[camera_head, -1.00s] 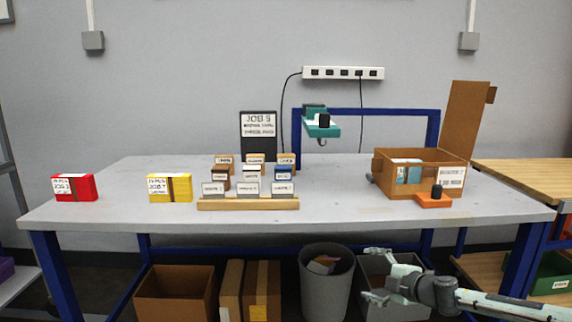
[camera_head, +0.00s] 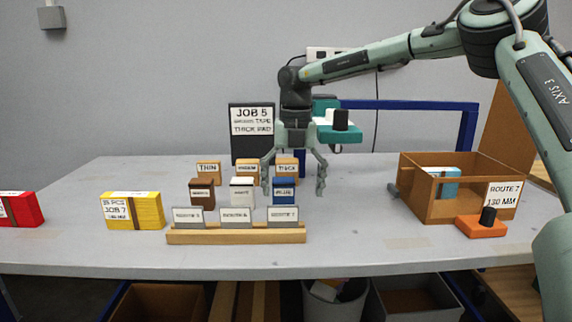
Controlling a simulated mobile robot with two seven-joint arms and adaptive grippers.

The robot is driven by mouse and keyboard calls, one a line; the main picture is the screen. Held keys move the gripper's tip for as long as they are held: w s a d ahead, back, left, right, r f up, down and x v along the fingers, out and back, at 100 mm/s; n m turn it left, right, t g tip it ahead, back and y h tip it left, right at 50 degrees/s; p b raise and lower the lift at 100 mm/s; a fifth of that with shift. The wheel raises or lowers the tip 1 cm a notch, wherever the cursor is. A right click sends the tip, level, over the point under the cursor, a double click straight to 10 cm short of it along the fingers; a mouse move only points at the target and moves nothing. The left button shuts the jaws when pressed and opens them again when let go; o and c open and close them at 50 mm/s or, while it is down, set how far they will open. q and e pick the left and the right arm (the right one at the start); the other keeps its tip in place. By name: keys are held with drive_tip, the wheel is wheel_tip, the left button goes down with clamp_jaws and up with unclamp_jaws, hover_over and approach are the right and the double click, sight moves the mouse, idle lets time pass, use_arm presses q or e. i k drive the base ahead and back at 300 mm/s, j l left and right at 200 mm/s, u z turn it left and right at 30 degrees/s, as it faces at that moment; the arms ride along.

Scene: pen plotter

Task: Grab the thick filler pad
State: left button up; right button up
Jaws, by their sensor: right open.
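The thick filler pad (camera_head: 287,167), a small tan block with a label reading THICK, stands at the right end of the back row on the table. My right gripper (camera_head: 293,191) is open and empty, pointing down, with one finger to each side of the pad in the picture. I cannot tell whether the fingers are around the pad or in front of it. A blue block (camera_head: 284,190) stands in front of the pad. The job sign (camera_head: 251,118) behind reads JOB 5 and THICK PAD. My left gripper is not in view.
Beside the pad stand a middle tan block (camera_head: 246,165) and a THIN block (camera_head: 208,168). A wooden rack (camera_head: 236,236) holds route cards in front. An open cardboard box (camera_head: 421,200) and an orange stamp (camera_head: 482,227) are at right; yellow cards (camera_head: 147,210) lie left.

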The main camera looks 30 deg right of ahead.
sight(284, 166)
drive_tip(key=i+l, duration=0.75)
drive_tip(key=i, duration=0.05)
